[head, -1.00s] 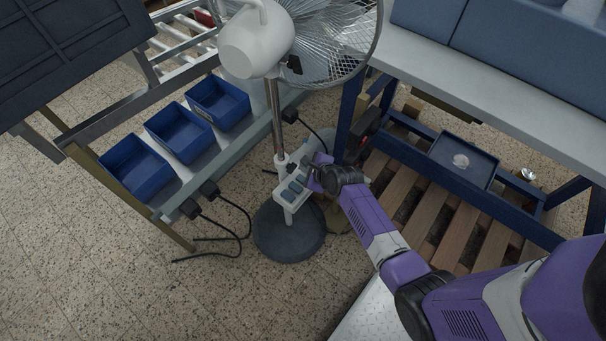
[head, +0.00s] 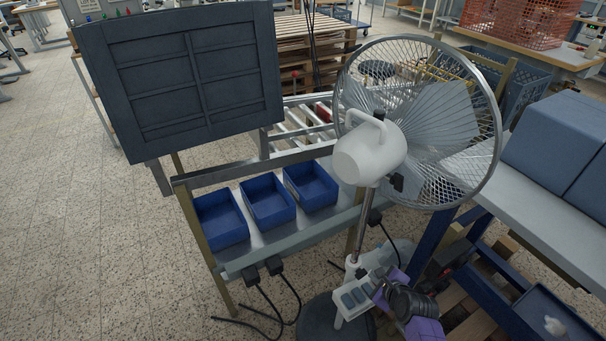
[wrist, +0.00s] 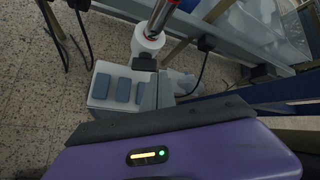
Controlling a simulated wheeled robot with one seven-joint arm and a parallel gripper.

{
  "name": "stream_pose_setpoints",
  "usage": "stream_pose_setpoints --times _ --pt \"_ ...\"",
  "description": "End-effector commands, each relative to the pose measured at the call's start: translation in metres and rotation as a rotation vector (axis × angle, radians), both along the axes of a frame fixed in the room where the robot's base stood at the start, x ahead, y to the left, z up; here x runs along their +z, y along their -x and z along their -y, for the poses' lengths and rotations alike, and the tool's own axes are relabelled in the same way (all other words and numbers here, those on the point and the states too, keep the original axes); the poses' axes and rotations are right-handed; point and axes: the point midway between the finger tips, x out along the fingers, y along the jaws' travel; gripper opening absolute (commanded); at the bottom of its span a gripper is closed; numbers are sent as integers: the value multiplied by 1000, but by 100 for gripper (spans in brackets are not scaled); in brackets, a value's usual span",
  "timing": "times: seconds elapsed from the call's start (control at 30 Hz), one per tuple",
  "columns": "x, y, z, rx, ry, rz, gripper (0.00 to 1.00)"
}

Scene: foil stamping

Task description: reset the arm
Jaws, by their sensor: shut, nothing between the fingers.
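My arm, purple and dark grey, shows at the bottom of the head view. My gripper (head: 379,293) is close beside the white control box (head: 357,297) on the fan's pole. I cannot tell whether they touch. In the wrist view, my gripper's purple housing with a small lit strip (wrist: 148,155) fills the bottom, and the control box (wrist: 118,88) with its grey buttons lies just beyond it. The gripper is shut with nothing in it. Its fingertips are hard to make out.
The white pedestal fan (head: 368,153) stands right in front, its round dark base (head: 335,318) on the floor. Three blue bins (head: 220,218) sit on a rack to the left, with black cables hanging below. A bench (head: 545,215) is on the right. Floor at left is clear.

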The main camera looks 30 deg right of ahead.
Motion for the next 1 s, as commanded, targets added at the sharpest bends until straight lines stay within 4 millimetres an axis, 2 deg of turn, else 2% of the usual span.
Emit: stream_pose_setpoints --times 0.2,0.33,0.37,0.47,0.53,0.67,0.8,1.0 --pt "0 0 0 18 19 -5 0" --pt "5 -3 4 92 117 -10 0" --pt "10 -6 7 118 162 -6 0" --pt "48 -23 20 232 390 26 0" --pt "72 -20 22 328 584 29 0" --pt "110 5 5 514 955 1 0" --pt "150 45 -31 698 1323 -41 0" --pt "202 107 -89 889 1728 -90 0"
